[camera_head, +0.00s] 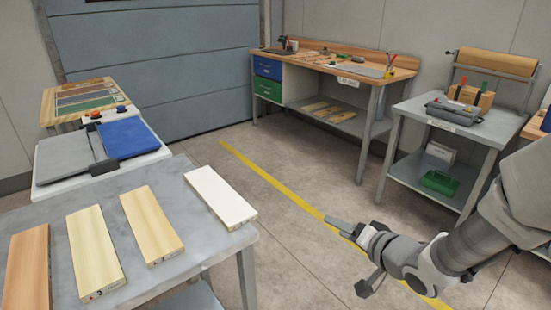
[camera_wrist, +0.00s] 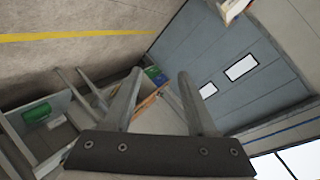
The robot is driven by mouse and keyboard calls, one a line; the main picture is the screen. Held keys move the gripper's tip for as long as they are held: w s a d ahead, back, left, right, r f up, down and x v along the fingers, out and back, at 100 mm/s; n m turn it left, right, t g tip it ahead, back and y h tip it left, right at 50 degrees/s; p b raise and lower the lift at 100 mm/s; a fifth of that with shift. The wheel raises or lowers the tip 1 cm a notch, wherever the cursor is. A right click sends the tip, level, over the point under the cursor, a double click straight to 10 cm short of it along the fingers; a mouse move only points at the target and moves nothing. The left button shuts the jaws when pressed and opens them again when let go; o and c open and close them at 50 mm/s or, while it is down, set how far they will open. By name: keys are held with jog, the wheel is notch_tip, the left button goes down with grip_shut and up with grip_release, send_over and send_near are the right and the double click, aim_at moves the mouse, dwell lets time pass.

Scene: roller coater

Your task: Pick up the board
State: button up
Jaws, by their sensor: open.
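Several boards lie flat, side by side, on the grey table (camera_head: 165,187) in the head view. From right to left they are a white board (camera_head: 220,196), a light tan board (camera_head: 151,225), a pale cream board (camera_head: 94,248) and a browner board (camera_head: 27,268) cut off by the frame edge. The task does not say which one is meant. My gripper (camera_head: 344,256) is open and empty, out over the floor to the right of the table, apart from every board. In the wrist view its two fingers (camera_wrist: 160,74) are spread with nothing between them; no board is identifiable there.
A machine with a blue panel (camera_head: 128,138) and red button stands behind the boards' table. A workbench (camera_head: 335,62) with drawers stands at the back. A side table (camera_head: 450,120) holds a roll and tools. Open floor with a yellow line (camera_head: 275,185) lies between.

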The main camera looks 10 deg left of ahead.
aim_at(256, 216)
jog(key=s+a+f+m+g+y+b, duration=0.1)
jog(key=s+a+f+m+y+b, duration=0.3)
jog(key=a+y, duration=0.35)
jog(key=shift+n, duration=0.4)
jog(key=b+x, duration=0.1)
jog(key=x, duration=0.4)
jog(key=b+x, duration=0.1)
jog(key=x, duration=0.4)
jog(key=r+b+x, duration=0.1)
jog(key=b+x, duration=0.1)
jog(key=x, duration=0.4)
jog(key=shift+s+a, duration=0.15)
jog(key=shift+s, duration=0.15)
grip_shut()
